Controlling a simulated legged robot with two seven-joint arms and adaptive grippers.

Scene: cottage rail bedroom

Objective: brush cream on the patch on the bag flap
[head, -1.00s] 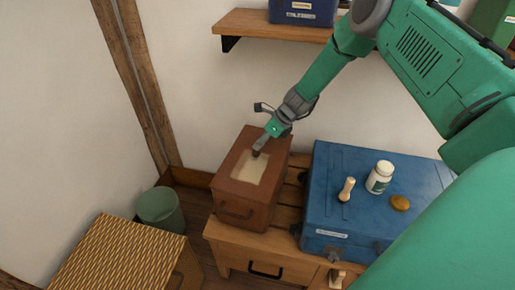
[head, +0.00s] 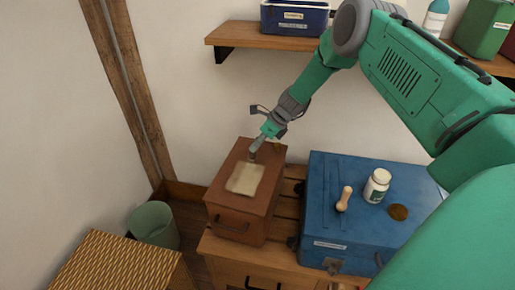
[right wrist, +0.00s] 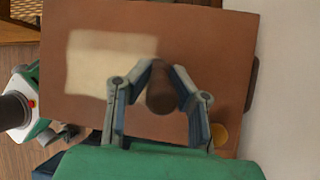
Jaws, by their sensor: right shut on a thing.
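The bag (head: 237,208) is a brown, box-shaped case with a front handle. A pale beige patch (head: 245,180) lies on its top flap; it also shows in the right wrist view (right wrist: 100,65), with soft edges. My right gripper (head: 255,146) is just behind the patch's back edge, low over the flap. In the right wrist view its fingers are shut on a dark brown, rounded thing (right wrist: 162,95), seemingly the brush, beside the patch. Its lower end is hidden, so contact with the flap cannot be told. My left gripper is not in view.
A blue case (head: 325,225) stands to the right, holding a white jar (head: 377,186), a pale wooden peg-like thing (head: 344,199) and a brown round thing (head: 398,212). A wall shelf (head: 265,35) is above. A green bin (head: 154,223) and woven-top furniture (head: 115,265) are left.

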